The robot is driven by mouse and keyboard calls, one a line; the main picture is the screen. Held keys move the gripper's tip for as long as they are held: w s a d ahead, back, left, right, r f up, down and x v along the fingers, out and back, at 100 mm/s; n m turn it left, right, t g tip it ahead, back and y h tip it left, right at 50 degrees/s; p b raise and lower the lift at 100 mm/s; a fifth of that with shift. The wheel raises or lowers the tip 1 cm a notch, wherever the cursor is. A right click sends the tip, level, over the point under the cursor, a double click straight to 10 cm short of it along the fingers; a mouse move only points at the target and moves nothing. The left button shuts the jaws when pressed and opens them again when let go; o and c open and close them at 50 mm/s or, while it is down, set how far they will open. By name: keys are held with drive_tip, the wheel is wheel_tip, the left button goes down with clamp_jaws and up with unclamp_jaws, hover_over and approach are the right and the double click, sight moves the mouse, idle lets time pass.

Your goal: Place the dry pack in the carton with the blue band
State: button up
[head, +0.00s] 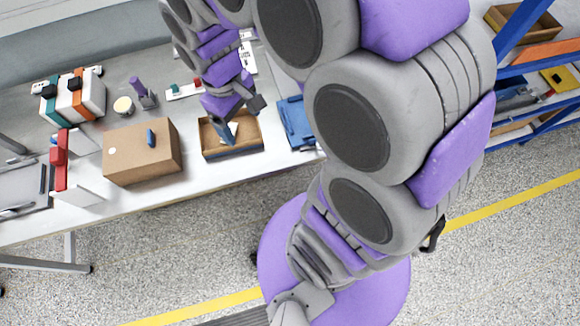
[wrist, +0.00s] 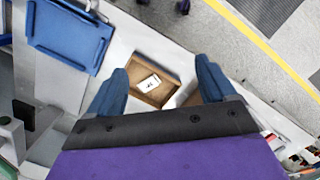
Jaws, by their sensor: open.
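My gripper (head: 228,133) is open over a small open brown carton (head: 246,147) on the table. In the wrist view its two blue fingers (wrist: 161,68) stand wide apart with nothing between them. A small white pack with dark marks (wrist: 149,84) lies inside the open carton (wrist: 171,62), apart from the fingers as seen there. A bit of white also shows by the fingers in the head view. I cannot make out a blue band on this carton. A larger brown box (head: 122,164) with a blue object (head: 151,138) on it stands to its left.
A blue tray (head: 295,124) lies right of the carton; it also shows in the wrist view (wrist: 66,36). Red-and-white parts (head: 62,160), white-cased devices (head: 92,95), a round pot (head: 123,106) and a purple-topped item (head: 138,90) occupy the table's left and back. Blue shelving (head: 515,28) stands right.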

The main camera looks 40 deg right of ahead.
drive_tip(key=s+r+m, duration=0.3)
drive_tip(key=s+m, duration=0.1)
drive_tip(key=s, duration=1.3)
drive_tip(key=shift+d+m, duration=0.3)
drive_tip(key=shift+d, duration=0.15)
